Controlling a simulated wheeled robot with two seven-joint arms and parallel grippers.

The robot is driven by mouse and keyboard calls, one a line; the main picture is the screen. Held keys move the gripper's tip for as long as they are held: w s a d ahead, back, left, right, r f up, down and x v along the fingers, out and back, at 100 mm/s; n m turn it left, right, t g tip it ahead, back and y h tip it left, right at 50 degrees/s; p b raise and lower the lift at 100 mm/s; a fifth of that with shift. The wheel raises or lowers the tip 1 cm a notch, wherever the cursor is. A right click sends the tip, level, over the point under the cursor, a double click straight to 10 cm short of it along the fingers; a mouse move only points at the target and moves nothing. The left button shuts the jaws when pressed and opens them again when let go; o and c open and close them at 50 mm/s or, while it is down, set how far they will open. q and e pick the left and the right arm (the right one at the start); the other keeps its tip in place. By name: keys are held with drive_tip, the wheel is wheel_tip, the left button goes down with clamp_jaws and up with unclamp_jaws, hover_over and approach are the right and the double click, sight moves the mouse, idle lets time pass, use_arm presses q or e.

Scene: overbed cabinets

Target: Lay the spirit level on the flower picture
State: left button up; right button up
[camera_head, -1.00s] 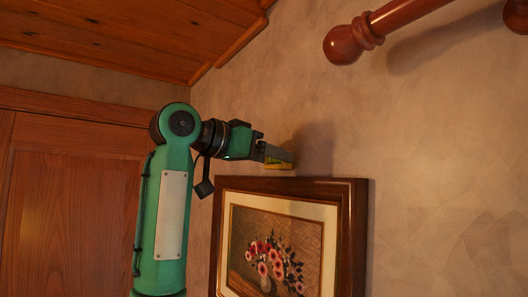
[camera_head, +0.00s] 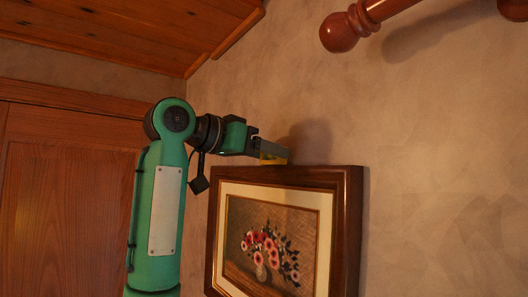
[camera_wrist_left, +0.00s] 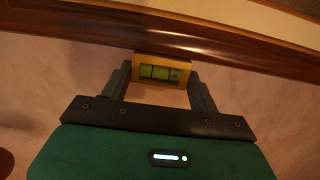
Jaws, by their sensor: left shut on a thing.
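The flower picture (camera_head: 338,176) hangs on the wall in a dark wooden frame. Its frame's top edge also shows in the left wrist view (camera_wrist_left: 225,48). My left gripper (camera_head: 262,153) is at the top edge of the frame, left of its middle. It is shut on the spirit level (camera_wrist_left: 160,71), a small yellow block with a green vial, held between both fingers. In the head view the level (camera_head: 272,155) appears at the frame's top edge; I cannot tell whether it touches. My right gripper is not in view.
A wooden rail with a rounded knob (camera_head: 340,32) juts in at the upper right. A wooden ceiling (camera_head: 130,30) slopes above, and a wooden door (camera_head: 65,200) stands at the left. The wall right of the picture is bare.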

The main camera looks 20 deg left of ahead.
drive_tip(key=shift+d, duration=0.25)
use_arm(q)
drive_tip(key=o, duration=1.1)
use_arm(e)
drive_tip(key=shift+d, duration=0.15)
use_arm(q)
drive_tip(key=shift+o, duration=0.2)
drive_tip(key=shift+f, duration=0.1)
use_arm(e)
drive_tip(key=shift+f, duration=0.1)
use_arm(q)
drive_tip(key=b+v, duration=0.6)
drive_tip(key=v, duration=0.8)
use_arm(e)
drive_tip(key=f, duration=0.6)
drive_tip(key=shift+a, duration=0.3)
use_arm(q)
drive_tip(key=shift+w, duration=0.15)
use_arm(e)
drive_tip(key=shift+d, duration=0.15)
